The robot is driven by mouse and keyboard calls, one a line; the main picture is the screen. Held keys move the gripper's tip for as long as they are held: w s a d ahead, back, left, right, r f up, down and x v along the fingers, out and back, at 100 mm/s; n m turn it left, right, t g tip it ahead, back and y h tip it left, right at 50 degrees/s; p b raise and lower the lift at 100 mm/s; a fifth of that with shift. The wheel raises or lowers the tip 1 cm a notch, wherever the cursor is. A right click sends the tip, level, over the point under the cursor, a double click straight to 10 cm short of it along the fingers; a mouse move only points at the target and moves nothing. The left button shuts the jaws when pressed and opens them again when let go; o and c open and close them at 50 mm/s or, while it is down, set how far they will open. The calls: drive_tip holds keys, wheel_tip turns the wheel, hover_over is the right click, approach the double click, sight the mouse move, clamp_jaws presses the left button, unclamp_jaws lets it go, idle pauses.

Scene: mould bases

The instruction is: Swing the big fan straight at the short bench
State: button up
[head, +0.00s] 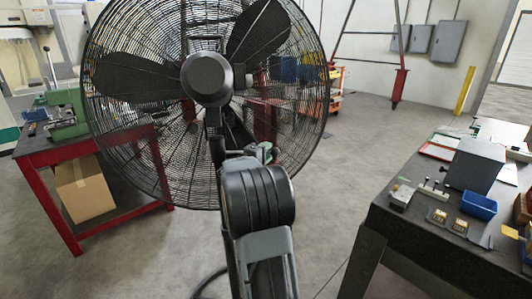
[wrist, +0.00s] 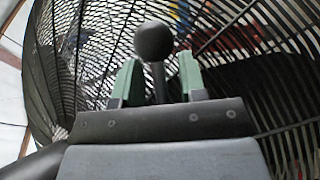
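The big fan (head: 300,110) has a round black wire cage on a stand and fills the upper left middle of the head view. Its round dark hub housing (head: 208,78) is turned toward me. My gripper (head: 264,152) is in front of the cage's lower part, partly hidden by my arm. In the wrist view its two green fingers (wrist: 157,80) stand apart, with a black ball knob (wrist: 153,40) on a stem between them. Gaps show on both sides of the stem. A red-framed bench (head: 50,158) stands at left, and a dark bench (head: 415,235) at right. I cannot tell which is the short bench.
The right bench holds a grey box (head: 474,165) and a blue bin (head: 479,206). Open grey floor (head: 365,140) lies between. A yellow post (head: 464,90) stands behind.

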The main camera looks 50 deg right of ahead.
drive_tip(key=shift+c, duration=0.3)
clamp_jaws()
drive_tip(key=shift+w+a, duration=0.1)
idle(0.4)
